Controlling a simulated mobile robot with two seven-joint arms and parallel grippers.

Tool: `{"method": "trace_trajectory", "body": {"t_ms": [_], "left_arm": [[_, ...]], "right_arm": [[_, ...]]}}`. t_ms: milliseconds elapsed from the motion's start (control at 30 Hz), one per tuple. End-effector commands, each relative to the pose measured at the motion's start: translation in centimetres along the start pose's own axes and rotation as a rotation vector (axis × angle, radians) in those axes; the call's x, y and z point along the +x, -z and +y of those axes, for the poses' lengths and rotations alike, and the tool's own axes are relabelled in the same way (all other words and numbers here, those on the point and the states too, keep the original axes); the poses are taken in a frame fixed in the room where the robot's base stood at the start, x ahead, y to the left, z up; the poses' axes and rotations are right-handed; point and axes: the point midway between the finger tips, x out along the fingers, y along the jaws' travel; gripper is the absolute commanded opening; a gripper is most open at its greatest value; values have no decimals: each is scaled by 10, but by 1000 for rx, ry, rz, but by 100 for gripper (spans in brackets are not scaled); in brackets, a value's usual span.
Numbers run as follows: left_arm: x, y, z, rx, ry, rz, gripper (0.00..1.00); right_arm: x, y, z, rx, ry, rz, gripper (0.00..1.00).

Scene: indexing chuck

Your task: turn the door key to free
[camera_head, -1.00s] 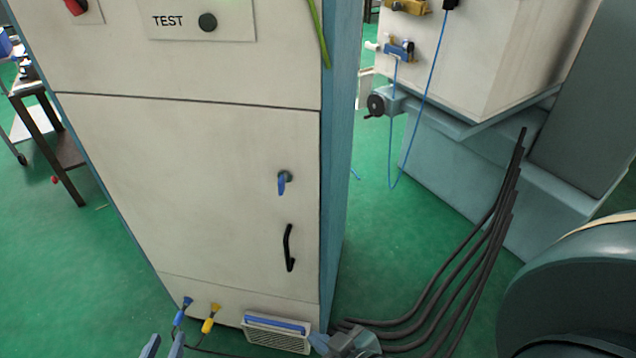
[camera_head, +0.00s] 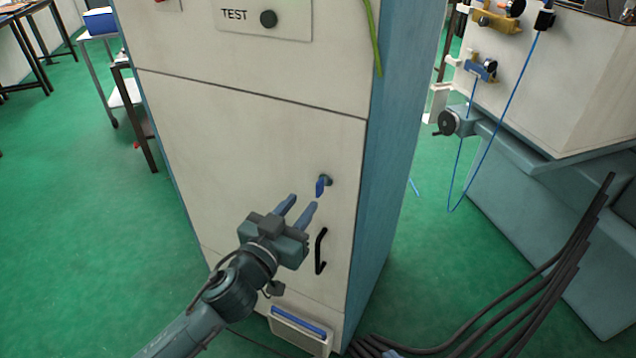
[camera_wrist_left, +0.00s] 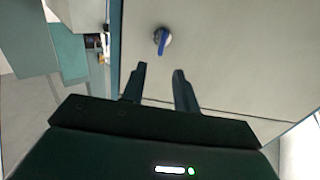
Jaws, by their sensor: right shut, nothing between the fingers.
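The blue door key (camera_head: 321,187) sits in a round dark lock on the cabinet door (camera_head: 250,150), its grip hanging down. It also shows in the left wrist view (camera_wrist_left: 163,42), just beyond the fingertips. My left gripper (camera_head: 299,205) is open and empty, below and left of the key, with its two fingers pointing up towards it. In the left wrist view the fingers (camera_wrist_left: 160,70) stand apart, and the key lies ahead of the gap without visible contact. Only a small piece of my right gripper (camera_head: 390,352) shows at the bottom edge; it is shut and empty.
A black door handle (camera_head: 320,251) stands just right of my left gripper, below the key. A panel marked TEST with a dark knob (camera_head: 268,18) is above. Thick black cables (camera_head: 500,310) run along the floor at right. A green-yellow wire (camera_head: 372,40) hangs at the cabinet's upper corner.

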Motion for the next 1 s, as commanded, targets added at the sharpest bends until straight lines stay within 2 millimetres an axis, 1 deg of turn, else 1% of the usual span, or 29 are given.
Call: {"method": "trace_trajectory", "body": {"t_ms": [33,200,300,400,533,800,1000], "left_arm": [[13,2,0,2,1,2,30],[45,2,0,1,1,1,30],[58,0,0,1,1,1,30],[67,0,0,0,0,0,30],[72,0,0,0,0,-1,30],[72,-1,0,0,0,-1,29],[72,-1,0,0,1,-1,13]], "right_arm": [[0,0,1,1,-3,-5,0],[0,-2,3,4,-8,-12,0],[0,-3,3,5,-10,-15,0],[0,-4,4,5,-11,-18,0],[0,-5,4,5,-13,-21,0],[0,-5,5,5,-14,-21,0],[0,-4,5,5,-14,-19,0]]}}
